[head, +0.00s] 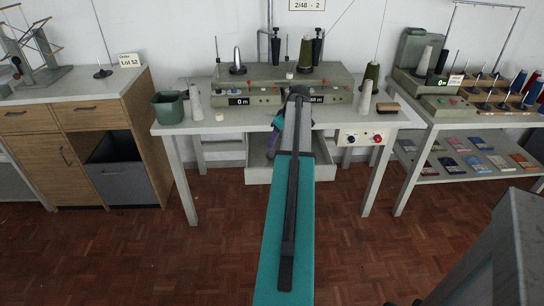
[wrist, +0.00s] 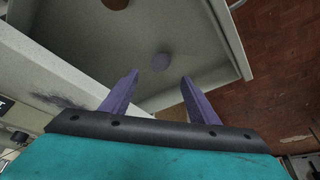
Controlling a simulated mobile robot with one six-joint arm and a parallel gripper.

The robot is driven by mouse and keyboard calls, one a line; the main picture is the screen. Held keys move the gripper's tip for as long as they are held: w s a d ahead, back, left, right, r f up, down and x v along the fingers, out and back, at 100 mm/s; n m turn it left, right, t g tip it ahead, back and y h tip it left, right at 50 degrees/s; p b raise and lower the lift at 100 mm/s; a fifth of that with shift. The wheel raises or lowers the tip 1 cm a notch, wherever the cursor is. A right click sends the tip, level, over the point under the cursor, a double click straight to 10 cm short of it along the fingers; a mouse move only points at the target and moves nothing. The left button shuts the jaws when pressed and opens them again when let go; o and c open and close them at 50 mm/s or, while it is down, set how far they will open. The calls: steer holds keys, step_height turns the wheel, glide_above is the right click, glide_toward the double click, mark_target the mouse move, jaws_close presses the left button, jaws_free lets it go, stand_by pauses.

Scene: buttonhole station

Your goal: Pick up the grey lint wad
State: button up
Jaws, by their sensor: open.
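A small round grey wad (wrist: 161,62), which looks like the lint wad, lies on the floor of an open pale drawer (wrist: 212,82) in the wrist view. My gripper (wrist: 160,76) has two purple fingers spread apart, with nothing between them. The wad shows just beyond the fingertips, roughly midway between them, and is not touched as far as I can tell. In the head view the drawer (head: 258,176) is pulled out under the middle table, and my gripper (head: 272,146) is mostly hidden by my arm. The wad cannot be seen there.
A brown object (wrist: 115,3) lies deeper in the drawer at the top edge of the wrist view. The drawer walls surround the wad. The table (head: 205,128) stands above, with a winding machine (head: 258,82), cones and a green bin (head: 168,107). The parquet floor is clear.

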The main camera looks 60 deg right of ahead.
glide_above(272, 153)
steer(key=s, duration=0.2)
steer(key=shift+s+a+f, duration=0.1)
steer(key=shift+a+f, duration=0.05)
steer(key=shift+f, duration=0.9)
steer(key=shift+a+f, duration=0.15)
steer(key=shift+f, duration=0.85)
steer(key=shift+p+x, duration=0.55)
steer(key=shift+x, duration=2.05)
steer(key=shift+c, duration=0.2)
steer(key=c, duration=1.1)
